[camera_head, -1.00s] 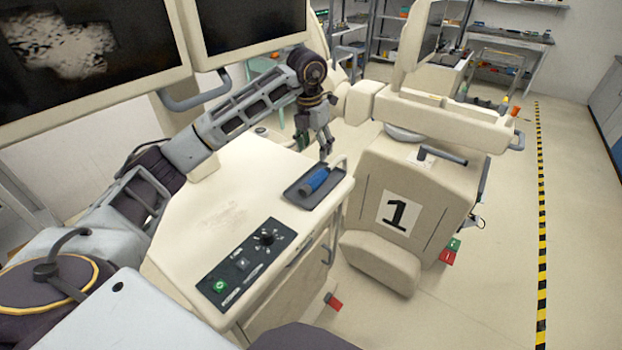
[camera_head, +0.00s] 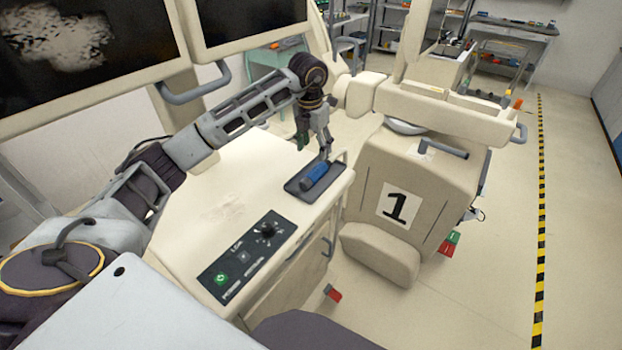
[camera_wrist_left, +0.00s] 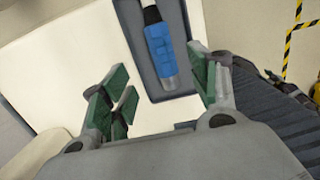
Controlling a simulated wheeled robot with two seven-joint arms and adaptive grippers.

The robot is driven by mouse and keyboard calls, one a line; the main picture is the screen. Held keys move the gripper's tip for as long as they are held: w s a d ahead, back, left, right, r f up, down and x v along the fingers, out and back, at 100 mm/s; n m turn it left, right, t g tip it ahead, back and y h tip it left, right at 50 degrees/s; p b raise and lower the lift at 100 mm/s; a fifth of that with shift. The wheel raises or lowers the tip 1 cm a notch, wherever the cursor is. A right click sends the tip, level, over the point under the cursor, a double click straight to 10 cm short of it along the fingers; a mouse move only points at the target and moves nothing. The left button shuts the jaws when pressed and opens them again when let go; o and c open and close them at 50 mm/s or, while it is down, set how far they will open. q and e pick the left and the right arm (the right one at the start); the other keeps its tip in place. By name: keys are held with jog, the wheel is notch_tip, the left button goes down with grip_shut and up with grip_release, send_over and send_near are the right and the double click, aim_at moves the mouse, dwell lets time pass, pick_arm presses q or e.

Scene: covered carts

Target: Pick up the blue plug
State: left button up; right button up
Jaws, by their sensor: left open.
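The blue plug (camera_head: 316,172) lies in a shallow dark tray (camera_head: 296,190) on the cream cart top (camera_head: 225,195). In the left wrist view the plug (camera_wrist_left: 160,48) has a blue body with grey and black ends, and the tray (camera_wrist_left: 178,16) surrounds it. My left gripper (camera_head: 314,147) hangs above the far end of the tray. In the left wrist view its green-padded fingers (camera_wrist_left: 158,95) are spread apart and empty, with the plug beyond them, between their directions. My right gripper is not in view.
A control panel (camera_head: 245,257) with a knob and green button is at the cart's front. Monitors (camera_head: 85,50) hang at upper left. A second cart marked 1 (camera_head: 385,245) stands close on the right.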

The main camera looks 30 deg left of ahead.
aim_at(316, 169)
pick_arm(q)
jog(key=f, duration=0.3)
jog(key=shift+w+f, duration=0.2)
jog(key=shift+f, duration=0.05)
jog(key=shift+w+f, duration=0.1)
jog(key=shift+f, duration=0.65)
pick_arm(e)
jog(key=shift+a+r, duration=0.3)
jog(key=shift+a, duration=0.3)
pick_arm(q)
jog(key=shift+d+f+p, duration=0.1)
jog(key=shift+p, duration=0.2)
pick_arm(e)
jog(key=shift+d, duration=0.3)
pick_arm(q)
jog(key=shift+f, duration=0.55)
notch_tip(316, 169, down, 2)
jog(key=shift+d+f+p, duration=0.15)
jog(key=shift+f+p, duration=0.1)
jog(key=shift+p, duration=0.35)
jog(key=shift+w+f, duration=0.15)
jog(key=shift+f, duration=0.55)
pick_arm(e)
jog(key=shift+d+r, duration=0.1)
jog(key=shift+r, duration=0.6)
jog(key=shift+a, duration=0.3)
